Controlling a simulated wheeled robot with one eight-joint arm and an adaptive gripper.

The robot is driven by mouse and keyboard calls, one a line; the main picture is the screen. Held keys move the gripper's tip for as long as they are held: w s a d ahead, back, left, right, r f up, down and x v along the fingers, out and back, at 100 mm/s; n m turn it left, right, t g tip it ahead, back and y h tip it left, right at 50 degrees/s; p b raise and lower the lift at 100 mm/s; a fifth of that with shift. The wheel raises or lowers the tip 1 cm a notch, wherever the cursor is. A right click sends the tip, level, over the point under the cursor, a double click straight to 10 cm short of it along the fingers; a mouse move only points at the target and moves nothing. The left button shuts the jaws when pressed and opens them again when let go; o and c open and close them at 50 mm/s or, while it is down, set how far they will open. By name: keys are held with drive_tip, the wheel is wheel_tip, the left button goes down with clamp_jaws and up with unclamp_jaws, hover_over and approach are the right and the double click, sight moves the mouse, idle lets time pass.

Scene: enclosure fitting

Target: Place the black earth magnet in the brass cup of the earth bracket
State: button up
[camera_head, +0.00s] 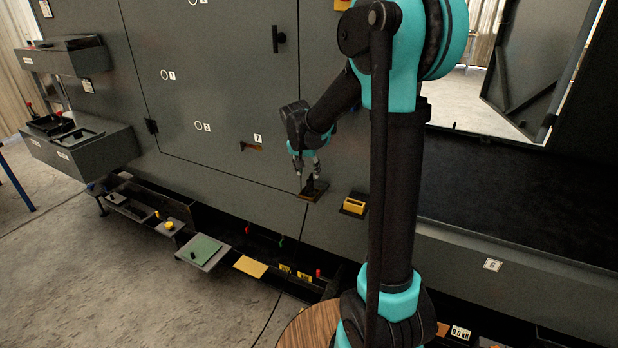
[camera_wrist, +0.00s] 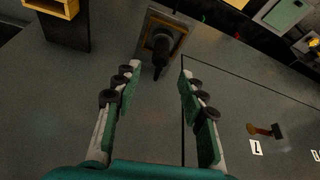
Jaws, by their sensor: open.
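The earth bracket (camera_head: 305,196) sticks out from the grey panel at the middle of the head view. In the wrist view the bracket (camera_wrist: 144,36) shows a brass square rim, the brass cup (camera_wrist: 148,41). A black piece, which looks like the earth magnet (camera_wrist: 161,45), stands within that rim; how deep it sits is hidden. It also shows as a dark upright shape in the head view (camera_head: 310,186). My gripper (camera_head: 309,168) is just above the bracket. In the wrist view my gripper (camera_wrist: 158,73) is open, its fingers apart on either side of the magnet's near end.
A yellow holder (camera_head: 354,205) sits on the panel right of the bracket. A slot with a brown-and-black piece (camera_head: 252,147) is to the left, under a label. Trays and a green plate (camera_head: 205,247) lie low at the left. The panel around the bracket is mostly bare.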

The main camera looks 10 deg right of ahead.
drive_tip(key=v, duration=0.6)
drive_tip(key=s+d+f+n, duration=0.1)
drive_tip(key=s+f, duration=0.3)
drive_tip(key=s, duration=0.4)
drive_tip(key=s+d+f+n+y, duration=0.1)
drive_tip(key=s+d+f+n, duration=0.1)
drive_tip(key=s, duration=0.7)
drive_tip(key=s+d+f+n+y, duration=0.1)
drive_tip(key=s+d+f+n, duration=0.1)
drive_tip(key=s+f, duration=0.4)
drive_tip(key=s+d, duration=0.1)
drive_tip(key=s, duration=0.2)
drive_tip(key=shift+s+f, duration=0.25)
drive_tip(key=shift+f, duration=0.15)
drive_tip(key=shift+c, duration=0.9)
